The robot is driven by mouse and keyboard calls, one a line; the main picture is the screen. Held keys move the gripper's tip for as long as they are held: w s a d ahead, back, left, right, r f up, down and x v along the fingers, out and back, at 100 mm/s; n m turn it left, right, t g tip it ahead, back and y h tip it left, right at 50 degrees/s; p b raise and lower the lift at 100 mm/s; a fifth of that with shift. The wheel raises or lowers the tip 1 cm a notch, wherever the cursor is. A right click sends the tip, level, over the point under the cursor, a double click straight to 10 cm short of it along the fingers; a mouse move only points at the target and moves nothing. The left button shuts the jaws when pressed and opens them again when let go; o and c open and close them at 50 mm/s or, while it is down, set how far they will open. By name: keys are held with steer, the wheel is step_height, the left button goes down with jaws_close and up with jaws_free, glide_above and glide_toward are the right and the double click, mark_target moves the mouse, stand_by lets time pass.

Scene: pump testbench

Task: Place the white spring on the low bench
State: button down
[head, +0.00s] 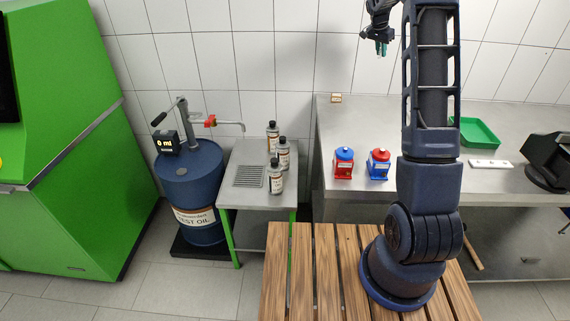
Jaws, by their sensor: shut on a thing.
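My gripper (382,47) is raised high in front of the tiled wall, at the top of the head view, with its teal fingertips pointing down. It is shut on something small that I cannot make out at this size. I cannot pick out a white spring anywhere in the view. A low steel bench (232,201) with green legs stands left of centre, well below and to the left of my gripper. Several dark-capped bottles (276,178) stand toward its right side, and a drain grate (249,176) is set into its top.
A higher steel workbench (420,184) carries two red-and-blue pump units (343,163), a green tray (475,133), a white strip (490,164) and a black device (547,160). A blue oil drum (190,185) with a hand pump stands left of the low bench. Wooden slats (300,275) lie under my arm.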

steer(key=s+a+n+y, duration=0.2)
steer(key=s+a+n, duration=0.45)
steer(key=a, duration=0.65)
steer(key=s+a+n+t+y, duration=0.15)
steer(key=s+a+n, duration=0.25)
steer(key=s+a, duration=0.75)
steer(key=s+a+n+g+y, duration=0.15)
steer(key=s+a+n, duration=0.5)
steer(key=a, duration=0.75)
steer(key=shift+m+t+y, duration=0.4)
steer(key=shift+m, duration=0.2)
step_height(320, 180, down, 52)
steer(key=shift+f, duration=0.15)
steer(key=c, duration=1.4)
jaws_free()
steer(key=v, duration=1.2)
